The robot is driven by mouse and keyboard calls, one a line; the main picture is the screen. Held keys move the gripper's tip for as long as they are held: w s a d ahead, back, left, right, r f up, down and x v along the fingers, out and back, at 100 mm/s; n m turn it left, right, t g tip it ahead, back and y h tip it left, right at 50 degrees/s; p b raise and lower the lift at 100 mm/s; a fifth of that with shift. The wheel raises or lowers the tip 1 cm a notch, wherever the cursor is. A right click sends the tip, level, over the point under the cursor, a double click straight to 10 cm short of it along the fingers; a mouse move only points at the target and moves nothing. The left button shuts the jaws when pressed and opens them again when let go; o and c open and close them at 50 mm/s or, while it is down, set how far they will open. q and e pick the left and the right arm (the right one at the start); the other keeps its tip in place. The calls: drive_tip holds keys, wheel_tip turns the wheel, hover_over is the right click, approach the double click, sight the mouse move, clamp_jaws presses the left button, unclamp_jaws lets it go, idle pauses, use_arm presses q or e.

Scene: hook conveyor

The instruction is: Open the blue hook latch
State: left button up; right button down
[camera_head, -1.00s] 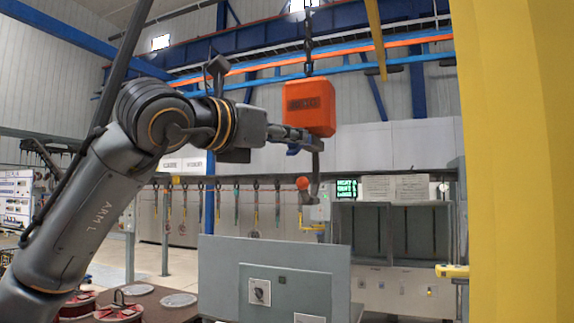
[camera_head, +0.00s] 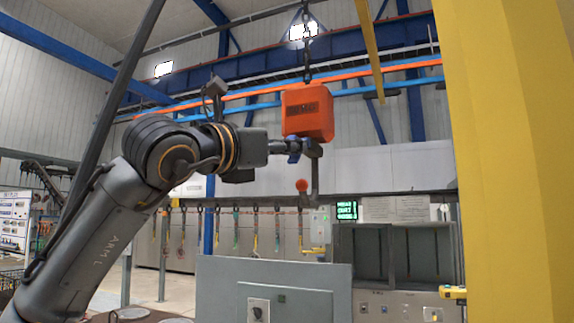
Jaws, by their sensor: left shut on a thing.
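An orange hoist block (camera_head: 308,112) hangs from a chain at the upper middle of the head view. A grey hook (camera_head: 315,172) hangs under it, with an orange ball (camera_head: 301,185) near its lower end. The blue latch (camera_head: 294,156) shows just below the block, at the left side of the hook. My left gripper (camera_head: 286,148) reaches in from the left and is shut on the blue latch. Its fingertips are small and partly hidden against the latch and hook. My right gripper is not in view.
A yellow post (camera_head: 510,160) fills the right side. A grey panel box (camera_head: 275,285) stands below the hook. Blue and orange rails (camera_head: 390,70) cross overhead. A row of hanging hooks and straps (camera_head: 236,228) is in the background. The space left of the hook is open below my arm.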

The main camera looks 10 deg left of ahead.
use_arm(q)
drive_tip(key=shift+w+d+f+m+t+h+b, duration=0.15)
drive_tip(key=shift+f+t+h+b, duration=0.3)
drive_tip(key=shift+b, duration=0.7)
drive_tip(key=shift+w+f+m+t+h+b, duration=0.2)
drive_tip(key=shift+f+b, duration=0.4)
drive_tip(key=shift+b, duration=0.55)
drive_tip(key=shift+s+r, duration=0.1)
drive_tip(key=shift+r, duration=0.05)
drive_tip(key=shift+s+a+r+n+g+y+p, duration=0.1)
drive_tip(key=shift+s+r+n+g+y+p, duration=0.25)
drive_tip(key=shift+p, duration=0.75)
drive_tip(key=shift+s+a+r+n+g+y+p, duration=0.1)
drive_tip(key=shift+r+g+y+p, duration=0.45)
drive_tip(key=shift+p, duration=0.55)
drive_tip(key=shift+f, duration=0.1)
